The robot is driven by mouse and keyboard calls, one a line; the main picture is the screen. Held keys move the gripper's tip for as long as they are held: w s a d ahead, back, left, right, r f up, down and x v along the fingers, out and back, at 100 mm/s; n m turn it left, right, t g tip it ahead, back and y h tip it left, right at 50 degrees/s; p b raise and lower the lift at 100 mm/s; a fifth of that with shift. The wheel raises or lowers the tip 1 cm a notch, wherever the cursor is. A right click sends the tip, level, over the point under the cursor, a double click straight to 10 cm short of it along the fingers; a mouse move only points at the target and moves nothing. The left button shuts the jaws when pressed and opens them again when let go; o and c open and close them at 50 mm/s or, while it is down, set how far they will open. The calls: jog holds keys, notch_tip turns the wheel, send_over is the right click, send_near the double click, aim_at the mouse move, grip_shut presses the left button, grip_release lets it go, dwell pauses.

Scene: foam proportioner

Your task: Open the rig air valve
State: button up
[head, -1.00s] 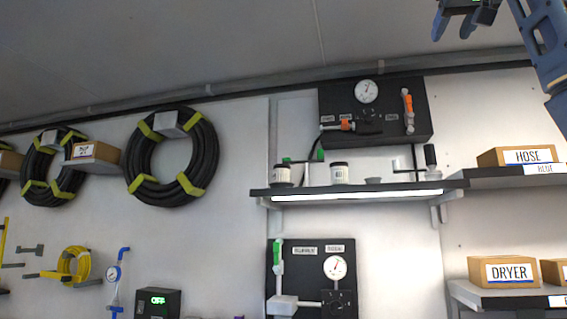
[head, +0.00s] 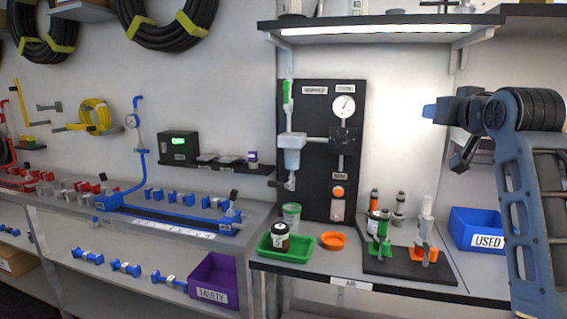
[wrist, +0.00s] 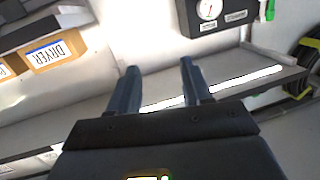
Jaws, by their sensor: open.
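A black wall panel (head: 319,205) holds a green-handled valve (head: 287,92) at its upper left, handle upright. Beside it are a round gauge (head: 344,106), a grey filter bowl (head: 292,150) and an orange button (head: 338,192). The labels are too small to read, so I cannot tell which part is the rig air valve. My gripper (head: 443,136) is in the air to the right of the panel, apart from it. In the wrist view my gripper (wrist: 159,84) has its fingers spread with nothing between them. That view also shows a gauge (wrist: 208,9) and a green part (wrist: 267,9).
A lit shelf (head: 380,28) overhangs the panel. Below stand a green tray (head: 262,250), an orange dish (head: 333,241), a dark stand (head: 405,266) with upright fittings, and a blue USED bin (head: 470,230). Shelves with boxes show in the wrist view (wrist: 55,50).

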jog(key=s+a+f, duration=0.2)
jog(key=s+f, duration=0.3)
jog(key=f, duration=0.5)
jog(key=s+a+f, duration=0.2)
jog(key=s+f, duration=0.3)
jog(key=f, duration=0.4)
jog(key=s+a+f, duration=0.2)
jog(key=s+f, duration=0.3)
jog(key=f, duration=0.5)
jog(key=s+a+f+g+y, duration=0.1)
jog(key=s+a+f, duration=0.1)
jog(key=s+f, duration=0.5)
jog(key=s+a+f, duration=0.2)
jog(key=s+f, duration=0.1)
jog(key=s, duration=0.8)
jog(key=s+r+n, duration=0.1)
jog(key=s+r, duration=0.1)
jog(key=s, duration=1.1)
jog(key=s+a+r+n+g, duration=0.1)
jog(key=s+r, duration=0.1)
jog(key=s, duration=1.2)
jog(key=shift+s+r+y, duration=0.25)
jog(key=shift+r+y, duration=0.1)
jog(key=shift+y, duration=0.05)
